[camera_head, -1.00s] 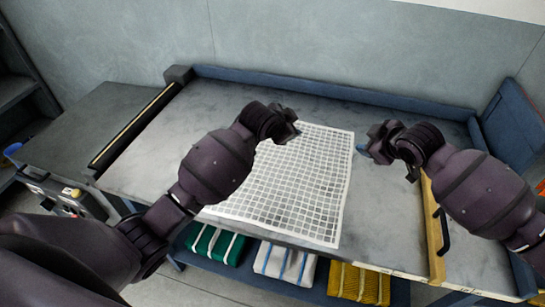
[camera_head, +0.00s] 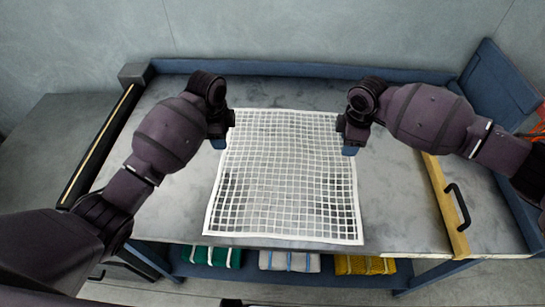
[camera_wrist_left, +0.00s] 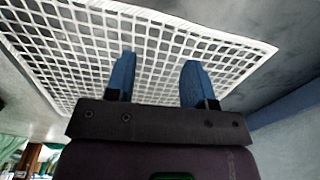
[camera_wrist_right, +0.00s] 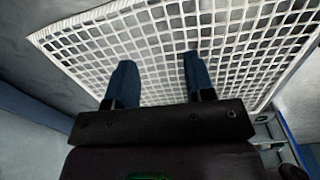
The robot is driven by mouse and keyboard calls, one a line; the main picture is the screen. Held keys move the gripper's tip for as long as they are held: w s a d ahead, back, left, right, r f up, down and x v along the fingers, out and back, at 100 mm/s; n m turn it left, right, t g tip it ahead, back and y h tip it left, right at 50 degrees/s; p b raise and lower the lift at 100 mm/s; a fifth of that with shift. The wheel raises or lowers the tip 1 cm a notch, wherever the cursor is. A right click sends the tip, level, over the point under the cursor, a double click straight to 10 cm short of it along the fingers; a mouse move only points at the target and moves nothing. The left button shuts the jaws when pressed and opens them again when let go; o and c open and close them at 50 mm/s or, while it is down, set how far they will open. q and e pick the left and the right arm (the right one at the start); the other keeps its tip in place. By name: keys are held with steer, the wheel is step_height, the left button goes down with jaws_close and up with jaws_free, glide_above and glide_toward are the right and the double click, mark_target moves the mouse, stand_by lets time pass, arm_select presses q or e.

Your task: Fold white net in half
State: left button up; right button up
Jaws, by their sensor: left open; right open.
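The white net (camera_head: 288,175) lies spread out on the grey table, its near edge close to the table's front edge. It also shows in the left wrist view (camera_wrist_left: 150,40) and the right wrist view (camera_wrist_right: 215,45). My left gripper (camera_head: 220,143) is at the net's left side toward the far end, open with blue fingers apart. My right gripper (camera_head: 350,148) is at the net's right side, also open and empty. The fingers overlap the net in both wrist views; I cannot tell whether they touch it.
A yellow bar with a black handle (camera_head: 445,205) lies on the table at the right. A dark rail (camera_head: 100,145) runs along the left edge. Folded green (camera_head: 212,256), white (camera_head: 289,261) and yellow (camera_head: 364,265) nets sit on the shelf below.

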mark_target(226, 162)
arm_select(q)
steer(key=shift+m+g, duration=0.3)
steer(key=shift+m, duration=0.2)
steer(key=shift+s+d+f, duration=0.1)
steer(key=shift+s+f, duration=0.1)
steer(key=shift+f, duration=1.1)
steer(key=shift+s+d+f, duration=0.1)
steer(key=shift+s+f, duration=0.05)
steer(key=shift+f, duration=1.15)
steer(key=shift+s+f, duration=0.2)
steer(key=shift+f, duration=1.1)
arm_select(e)
steer(key=shift+n, duration=0.3)
steer(key=shift+s+d+f, duration=0.15)
steer(key=shift+f, duration=1.15)
steer(key=shift+s+d+f, duration=0.15)
steer(key=shift+d+f, duration=0.05)
steer(key=shift+f, duration=1.15)
steer(key=shift+s+d+f, duration=0.15)
steer(key=shift+f, duration=1.15)
arm_select(q)
steer(key=shift+f, duration=0.2)
arm_select(e)
steer(key=shift+f, duration=0.2)
arm_select(q)
jaws_close()
arm_select(e)
jaws_close()
